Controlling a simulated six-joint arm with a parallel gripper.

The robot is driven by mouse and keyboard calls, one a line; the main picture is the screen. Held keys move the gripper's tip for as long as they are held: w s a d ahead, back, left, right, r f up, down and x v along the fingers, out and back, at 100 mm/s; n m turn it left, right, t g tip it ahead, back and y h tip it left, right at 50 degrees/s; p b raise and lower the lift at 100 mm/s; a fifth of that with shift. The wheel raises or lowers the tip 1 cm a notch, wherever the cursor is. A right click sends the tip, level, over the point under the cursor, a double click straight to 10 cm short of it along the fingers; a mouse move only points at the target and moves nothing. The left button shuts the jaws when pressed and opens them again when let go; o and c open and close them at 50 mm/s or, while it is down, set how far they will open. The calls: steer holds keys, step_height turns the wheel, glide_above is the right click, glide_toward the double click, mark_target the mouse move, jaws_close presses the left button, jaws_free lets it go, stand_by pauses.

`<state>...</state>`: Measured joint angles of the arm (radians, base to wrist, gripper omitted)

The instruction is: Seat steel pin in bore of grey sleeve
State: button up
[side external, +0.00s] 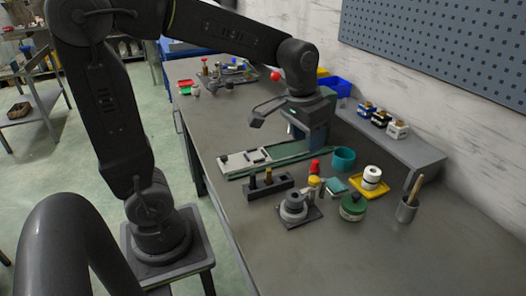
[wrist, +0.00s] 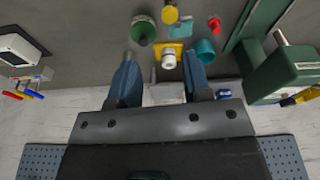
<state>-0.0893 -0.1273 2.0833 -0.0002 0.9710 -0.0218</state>
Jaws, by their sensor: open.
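The grey sleeve (side external: 293,205) appears to be the round grey piece standing on a dark square plate, at the front of the bench in the side view. I cannot make out its bore clearly. I cannot single out the steel pin with certainty. A dark rack (side external: 268,188) behind the sleeve holds upright pegs, one dark and one brass-coloured. My gripper (side external: 262,112) is well above the bench, in front of the green machine. In the wrist view my gripper (wrist: 159,68) has its two blue fingers wide apart with nothing held between them.
The green machine (side external: 318,120) has a long bed running left. A yellow tray (side external: 383,186) with a white roll, a teal cup (side external: 344,159), a green round piece (side external: 352,208) and a tool cup (side external: 406,210) crowd the right. The front bench is clear.

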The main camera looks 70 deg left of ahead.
steer(key=s+d+r+m+t, duration=0.1)
steer(key=s+d+t, duration=0.1)
steer(key=s, duration=1)
steer(key=shift+d+r+t, duration=0.35)
steer(key=shift+d+t, duration=0.05)
steer(key=shift+t, duration=0.1)
steer(key=shift+o, duration=0.5)
steer(key=shift+s+d+f, duration=0.1)
steer(key=shift+s+f, duration=0.1)
steer(key=shift+s, duration=0.35)
